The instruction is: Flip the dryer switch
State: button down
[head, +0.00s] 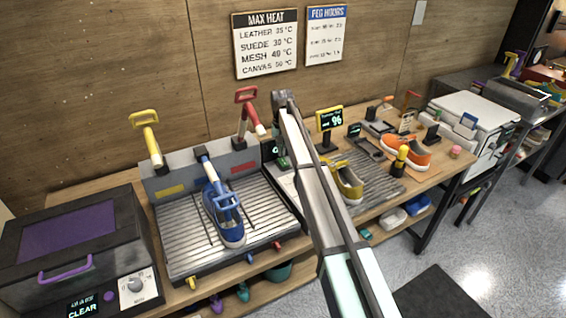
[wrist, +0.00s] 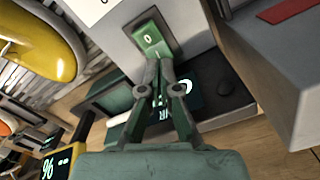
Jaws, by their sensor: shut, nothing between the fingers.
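The green rocker switch (wrist: 152,40), marked with a 0, sits in a dark frame on a grey panel in the wrist view. My gripper (wrist: 158,66) is shut and empty, with its fingertips at the lower end of the switch. I cannot tell whether the tips touch it. A dark display (wrist: 190,86) with pale characters is partly hidden behind the fingers. In the head view my arm reaches down over the bench and covers much of the area around the switch.
A blue sneaker (head: 224,215) stands on a ribbed tray (head: 180,252) left of my arm. A yellow shoe (head: 347,182) and a percent sign display (head: 330,118) are close on the right. The yellow shoe also shows in the wrist view (wrist: 40,40). An orange sneaker (head: 405,153) stands farther right.

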aim_at(282, 159)
jog(key=shift+f+b, duration=0.4)
jog(key=shift+f, duration=0.85)
dwell(0.8)
jog(key=shift+r, duration=0.15)
jog(key=shift+r+p, duration=1.55)
jog(key=shift+r, duration=1.85)
